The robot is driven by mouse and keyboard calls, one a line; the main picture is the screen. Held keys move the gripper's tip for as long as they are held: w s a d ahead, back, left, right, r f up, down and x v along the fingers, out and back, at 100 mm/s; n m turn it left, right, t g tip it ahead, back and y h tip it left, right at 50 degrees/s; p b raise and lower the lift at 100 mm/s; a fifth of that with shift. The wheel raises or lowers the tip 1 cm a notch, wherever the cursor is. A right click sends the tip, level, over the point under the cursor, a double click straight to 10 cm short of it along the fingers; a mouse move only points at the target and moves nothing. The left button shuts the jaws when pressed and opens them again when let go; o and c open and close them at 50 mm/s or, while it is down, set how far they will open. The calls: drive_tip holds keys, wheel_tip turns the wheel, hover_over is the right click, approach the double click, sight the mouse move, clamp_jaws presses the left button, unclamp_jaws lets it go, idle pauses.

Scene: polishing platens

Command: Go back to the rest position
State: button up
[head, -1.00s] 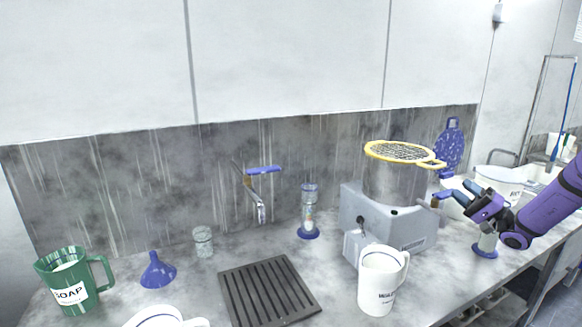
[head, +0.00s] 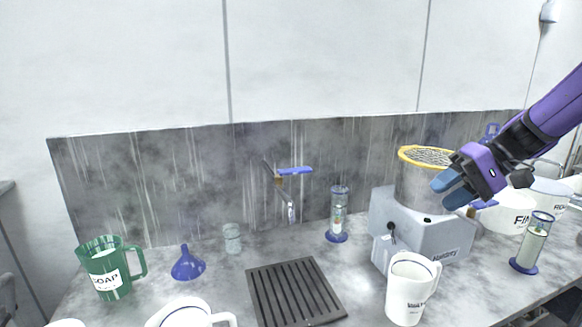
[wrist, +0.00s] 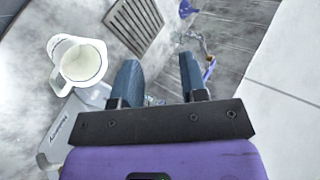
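My gripper (head: 449,192) is raised in front of the steel vessel on the grey machine, covering part of it in the head view. In the wrist view my gripper (wrist: 158,68) shows two blue fingers spread apart with nothing between them. It is open and empty. The purple arm reaches in from the upper right. A glass cylinder with a blue base (head: 531,245) stands upright on the counter to the right, apart from my gripper.
The grey machine (head: 440,240) carries a yellow-rimmed sieve (head: 428,156). A white mug (head: 409,290) stands in front of it. A dark drain grate (head: 294,292), a tap (head: 285,185), a blue funnel (head: 187,263) and a green soap mug (head: 109,270) lie further left.

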drive_tip(key=s+r+t+h, duration=0.2)
drive_tip(key=s+h, duration=0.3)
drive_tip(key=s, duration=0.5)
drive_tip(key=s+r+t+h, duration=0.2)
drive_tip(key=s+h, duration=0.3)
drive_tip(key=s, duration=0.5)
drive_tip(key=shift+d+t, duration=0.35)
drive_tip(key=shift+t, duration=0.25)
